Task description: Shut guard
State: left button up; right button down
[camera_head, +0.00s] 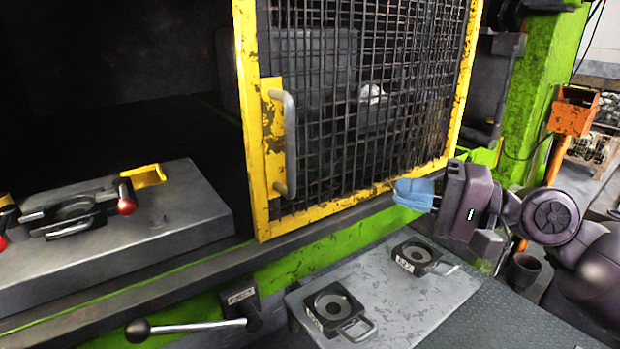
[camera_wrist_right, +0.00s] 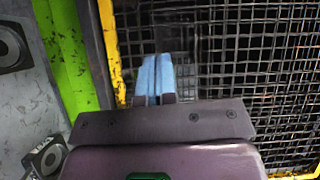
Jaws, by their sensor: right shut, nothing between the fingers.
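The guard (camera_head: 254,120) is a yellow-framed door with dark wire mesh and a grey bar handle (camera_head: 290,145) on its left upright. It covers the right part of the press opening; the left part is open. My right gripper (camera_head: 400,193) is shut and empty, with blue fingers, at the guard's lower right edge. In the right wrist view the fingers (camera_wrist_right: 154,75) lie over the mesh (camera_wrist_right: 230,50) beside the yellow frame (camera_wrist_right: 110,45). I cannot tell whether they touch it. My left gripper is not in view.
A grey block with a fixture and red-knobbed handles (camera_head: 126,200) sits in the opening at left. A black-knobbed lever (camera_head: 190,327) sticks out below. A grey shelf (camera_head: 400,300) holds two dies (camera_head: 335,307). A green post (camera_head: 545,80) and orange box (camera_head: 573,110) stand at right.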

jog(key=w+a+m+p, duration=0.1)
jog(key=a+p, duration=0.3)
jog(key=a, duration=0.9)
jog(key=shift+w+p, duration=0.15)
jog(key=shift+p, duration=0.2)
jog(key=shift+a, duration=0.2)
